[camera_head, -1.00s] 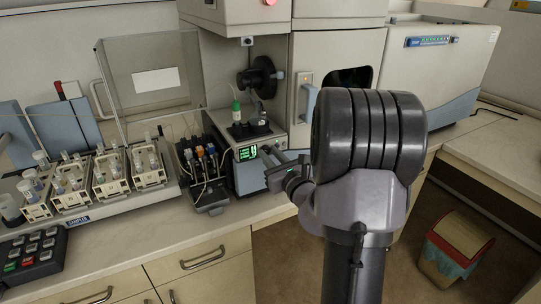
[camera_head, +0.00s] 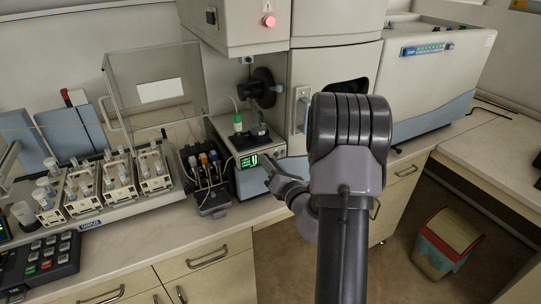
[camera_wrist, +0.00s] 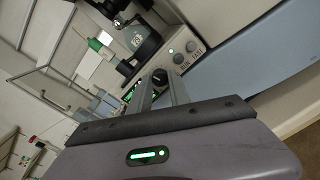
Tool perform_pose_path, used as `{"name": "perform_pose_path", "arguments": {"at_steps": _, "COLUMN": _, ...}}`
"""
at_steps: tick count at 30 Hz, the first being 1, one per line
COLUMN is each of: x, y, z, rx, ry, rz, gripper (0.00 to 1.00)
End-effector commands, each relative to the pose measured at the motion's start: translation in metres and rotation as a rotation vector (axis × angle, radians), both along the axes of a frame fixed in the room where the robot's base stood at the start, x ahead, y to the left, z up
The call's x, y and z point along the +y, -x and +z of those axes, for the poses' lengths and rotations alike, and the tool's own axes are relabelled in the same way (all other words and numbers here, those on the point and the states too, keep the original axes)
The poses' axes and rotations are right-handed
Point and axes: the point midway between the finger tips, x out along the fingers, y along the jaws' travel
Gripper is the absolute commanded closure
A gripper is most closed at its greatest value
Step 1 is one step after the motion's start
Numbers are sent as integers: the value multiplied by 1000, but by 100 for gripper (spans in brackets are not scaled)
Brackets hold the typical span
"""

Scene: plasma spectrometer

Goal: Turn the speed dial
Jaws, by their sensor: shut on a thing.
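The speed dial (camera_wrist: 160,76) is a small black knob on the front of the pump-like unit. In the wrist view it sits between the tips of my gripper (camera_wrist: 161,82), which is shut on it. In the head view my gripper (camera_head: 273,176) is at the right of the unit's green lit display (camera_head: 249,161) and hides the dial. The unit (camera_head: 252,182) has a grey-blue front and stands on the bench.
A block with several coloured parts and tubes (camera_head: 204,170) stands just left of the unit. Racks of vials (camera_head: 120,178) and a keypad (camera_head: 45,258) lie further left. The tall spectrometer cabinet (camera_head: 330,60) rises behind. A bin (camera_head: 447,243) stands on the floor at right.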

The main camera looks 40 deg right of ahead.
Motion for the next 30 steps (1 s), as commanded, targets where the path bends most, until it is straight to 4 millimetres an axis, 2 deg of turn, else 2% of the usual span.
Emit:
{"name": "perform_pose_path", "arguments": {"at_steps": 1, "x": 0, "y": 0, "z": 6, "rx": -10, "ry": -41, "rz": 1, "gripper": 100}}
{"name": "perform_pose_path", "arguments": {"at_steps": 18, "x": -1, "y": 0, "z": 5, "rx": -131, "ry": -533, "rz": 0, "gripper": 100}}
{"name": "perform_pose_path", "arguments": {"at_steps": 30, "x": -1, "y": 0, "z": 3, "rx": -179, "ry": -725, "rz": 1, "gripper": 100}}
